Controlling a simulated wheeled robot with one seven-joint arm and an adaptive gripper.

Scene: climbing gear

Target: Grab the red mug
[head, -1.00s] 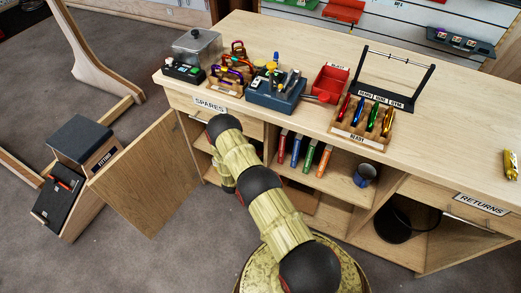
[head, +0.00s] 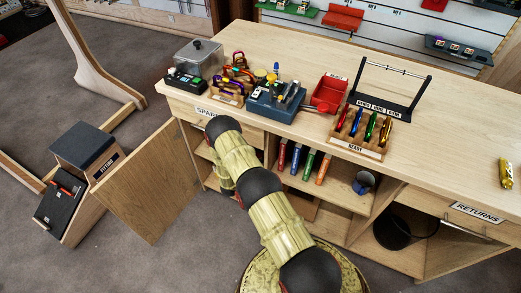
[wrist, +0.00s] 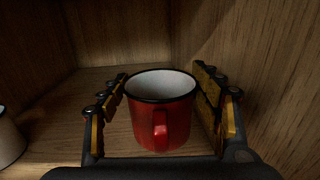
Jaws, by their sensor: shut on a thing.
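The red mug (wrist: 162,118) stands upright on a wooden shelf inside a cupboard in the wrist view. It has a white inside, a dark rim and a handle facing the camera. My gripper (wrist: 163,88) has one finger on each side of the mug and is shut on it. In the head view my arm reaches into the left part of the bench's cupboards, and the gripper and the red mug are hidden there.
A pale mug (wrist: 8,140) stands at the wrist view's left edge. Wooden walls close in behind and to the right. In the head view the open cupboard door (head: 148,185) hangs left of my arm. A blue mug (head: 362,184) stands on a shelf further right. The benchtop holds racks and tools.

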